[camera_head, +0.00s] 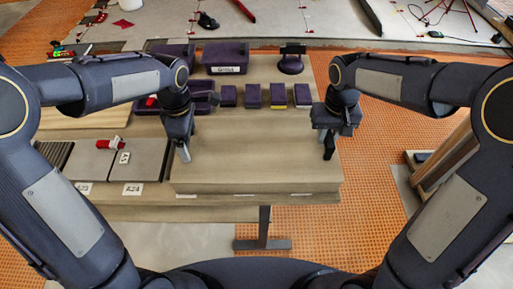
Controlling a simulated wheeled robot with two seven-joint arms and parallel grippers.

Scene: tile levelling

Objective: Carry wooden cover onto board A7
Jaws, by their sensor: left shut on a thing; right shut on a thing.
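The wooden cover (255,165) is a wide, pale wood panel in the middle of the head view, in front of me. My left gripper (183,152) is at its left end and shut on it. My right gripper (328,150) is at its right end and shut on it. The cover looks about level. I cannot tell whether it touches the worktop below. I see no A7 label; board A7 is not identifiable here and may be hidden.
Grey boards labelled A24 (142,163) and A23 (94,161) lie left of the cover, with a red tool (112,144) on them. A dark bin (225,58) and several small dark blocks stand behind it. Orange matting (385,130) lies at right.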

